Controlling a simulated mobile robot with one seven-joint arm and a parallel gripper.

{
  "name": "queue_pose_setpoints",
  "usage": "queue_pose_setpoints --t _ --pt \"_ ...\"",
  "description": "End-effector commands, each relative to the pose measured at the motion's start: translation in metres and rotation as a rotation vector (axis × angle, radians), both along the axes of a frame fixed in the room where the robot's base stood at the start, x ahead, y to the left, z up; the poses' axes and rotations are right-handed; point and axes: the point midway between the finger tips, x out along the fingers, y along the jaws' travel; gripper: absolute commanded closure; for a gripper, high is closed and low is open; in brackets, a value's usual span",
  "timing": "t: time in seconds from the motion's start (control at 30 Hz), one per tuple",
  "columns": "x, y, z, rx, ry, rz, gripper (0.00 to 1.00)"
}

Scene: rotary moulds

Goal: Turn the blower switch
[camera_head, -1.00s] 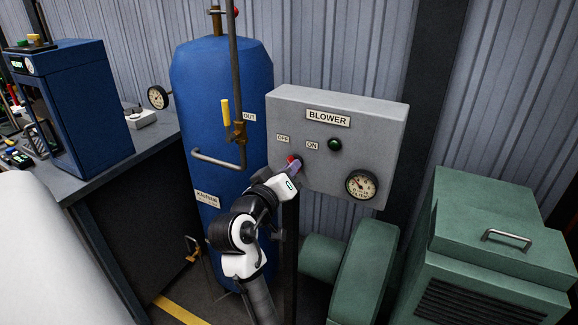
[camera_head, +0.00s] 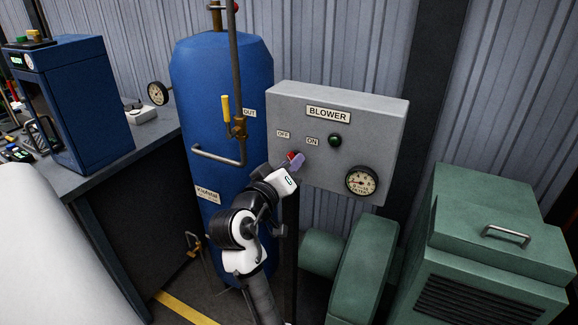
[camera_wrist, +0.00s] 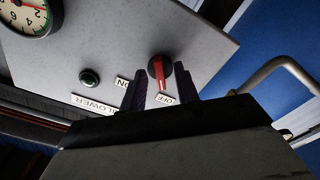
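The blower switch is a round black knob with a red bar (camera_wrist: 160,73) on the grey control panel (camera_wrist: 215,45). In the wrist view, the red bar's end lies close by the OFF label (camera_wrist: 166,100); the ON label (camera_wrist: 123,82) is off to the left. My gripper (camera_wrist: 162,82) is open, its dark fingers apart on either side of the knob's lower part in that view. I cannot tell whether they touch it. In the head view, my gripper (camera_head: 294,162) is at the panel's lower left, and its fingers partly hide the red-marked switch (camera_head: 291,156).
The panel also carries a green lamp (camera_head: 335,140) and a dial gauge (camera_head: 361,181). A blue tank (camera_head: 215,90) with a bent pipe (camera_head: 215,158) and yellow-handled valve (camera_head: 226,108) stands close left. Green blower machinery (camera_head: 480,240) stands lower right.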

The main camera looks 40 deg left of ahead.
Motion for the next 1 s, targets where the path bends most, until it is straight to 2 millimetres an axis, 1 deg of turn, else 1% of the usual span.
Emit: queue_pose_setpoints --t 0.13,0.27,0.5,0.6,0.7,0.83,1.0 --pt "-0.006 -0.001 -0.001 0.001 0.0 0.001 0.69" --pt "-0.024 -0.005 -0.003 0.001 -0.001 0.003 0.69" --pt "-0.078 -0.018 -0.003 0.003 -0.001 0.006 0.69" --pt "-0.099 -0.023 -0.002 0.003 -0.002 0.005 0.69" --pt "-0.115 -0.027 -0.001 0.002 -0.001 0.004 0.69" --pt "-0.129 -0.03 -0.001 0.0 -0.001 0.002 0.69" --pt "-0.135 -0.032 0.0 0.001 -0.001 0.001 0.69"
